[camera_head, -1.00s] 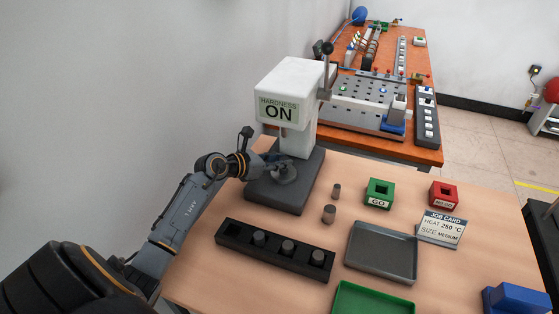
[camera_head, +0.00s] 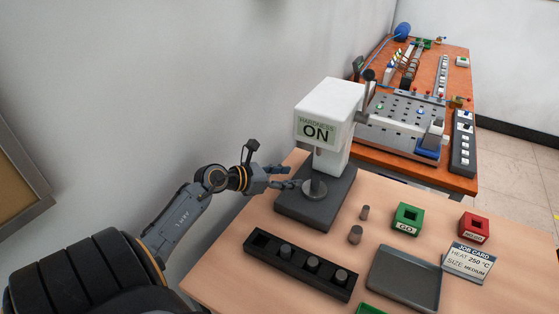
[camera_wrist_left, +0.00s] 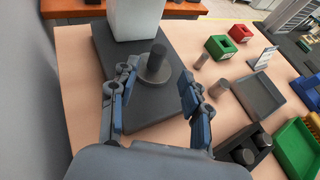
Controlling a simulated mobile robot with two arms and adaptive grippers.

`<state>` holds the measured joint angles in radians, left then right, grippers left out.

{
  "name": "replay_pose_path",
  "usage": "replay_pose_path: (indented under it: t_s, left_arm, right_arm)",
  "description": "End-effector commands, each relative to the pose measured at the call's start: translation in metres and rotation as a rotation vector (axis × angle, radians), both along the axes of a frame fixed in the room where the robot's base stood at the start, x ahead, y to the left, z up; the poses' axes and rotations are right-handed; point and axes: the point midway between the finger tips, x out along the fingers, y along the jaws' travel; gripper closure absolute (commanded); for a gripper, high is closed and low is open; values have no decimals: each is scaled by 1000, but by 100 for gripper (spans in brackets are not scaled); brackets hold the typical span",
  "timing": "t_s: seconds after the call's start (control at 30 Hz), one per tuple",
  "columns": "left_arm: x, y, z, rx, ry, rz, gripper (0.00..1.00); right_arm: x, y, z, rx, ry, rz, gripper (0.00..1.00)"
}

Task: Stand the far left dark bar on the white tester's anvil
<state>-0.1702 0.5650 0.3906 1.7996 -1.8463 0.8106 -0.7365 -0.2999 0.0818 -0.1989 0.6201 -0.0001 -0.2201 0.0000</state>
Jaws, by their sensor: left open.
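The dark bar (camera_wrist_left: 157,57) stands upright on the round anvil (camera_wrist_left: 154,72) of the white tester (camera_head: 329,108) in the left wrist view. The anvil also shows in the head view (camera_head: 314,189). My left gripper (camera_head: 284,176) is just left of the anvil. Its fingers (camera_wrist_left: 157,88) are open, spread on either side of the bar and slightly back from it, apart from it. The black rack (camera_head: 300,277) has an empty leftmost hole (camera_head: 260,240) and bars in its other holes. My right gripper is not in view.
Two small cylinders stand on the table, one thin (camera_head: 365,212) and one thicker (camera_head: 355,234). A green GO block (camera_head: 408,217), a red block (camera_head: 474,227), a job card (camera_head: 469,262) and a grey tray (camera_head: 404,280) are to the right. A wall is close at left.

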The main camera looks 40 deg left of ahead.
Motion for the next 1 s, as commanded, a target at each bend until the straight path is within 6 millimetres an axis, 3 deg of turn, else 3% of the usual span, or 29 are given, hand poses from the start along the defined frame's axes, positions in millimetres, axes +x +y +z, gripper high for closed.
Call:
replay_pose_path:
  t_s: [0.1, 0.27, 1.0]
  left_arm:
    - [-16, 5, 7, 0, 2, 0, 53]
    - [-24, 8, 10, 0, 0, 0, 53]
    - [-25, 8, 11, -1, -1, 0, 53]
  right_arm:
    - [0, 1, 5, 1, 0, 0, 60]
    - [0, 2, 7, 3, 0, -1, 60]
    - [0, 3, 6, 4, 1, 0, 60]
